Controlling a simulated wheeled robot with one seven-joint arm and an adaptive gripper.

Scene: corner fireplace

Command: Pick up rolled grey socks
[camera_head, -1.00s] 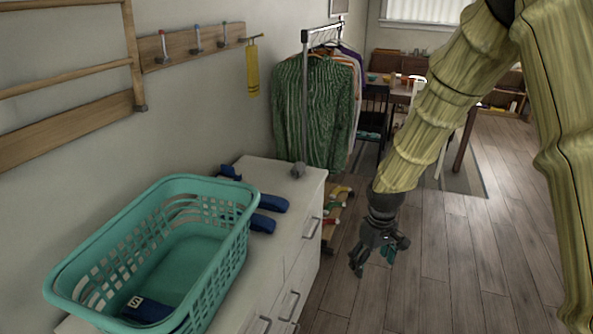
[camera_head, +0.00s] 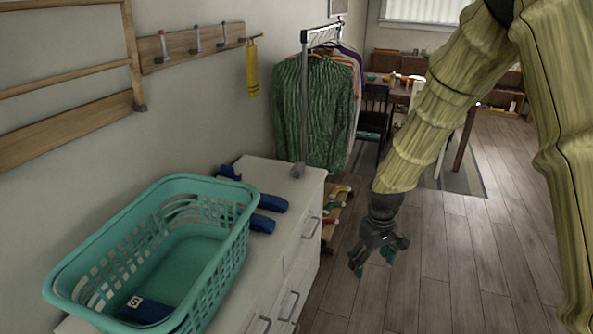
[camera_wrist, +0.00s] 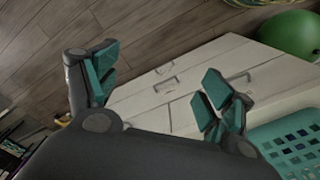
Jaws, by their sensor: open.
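I cannot make out any rolled grey socks in either view. A teal laundry basket (camera_head: 243,232) stands on the white dresser (camera_head: 290,190), with a dark blue item (camera_head: 146,310) bearing a white mark inside it. More dark blue items (camera_head: 262,213) lie on the dresser behind the basket. My gripper (camera_head: 371,262) is open and empty, over the floor to the right of the dresser. In the wrist view my gripper (camera_wrist: 160,80) has its teal-padded fingers wide apart, with the white drawer fronts (camera_wrist: 180,95) beyond them. The basket (camera_wrist: 290,145) shows at lower right there.
A rack of hanging clothes (camera_head: 315,110) stands behind the dresser. A green ball (camera_wrist: 292,35) shows in the wrist view. The wooden floor (camera_head: 450,260) to the right is clear. A table and chairs stand at the back.

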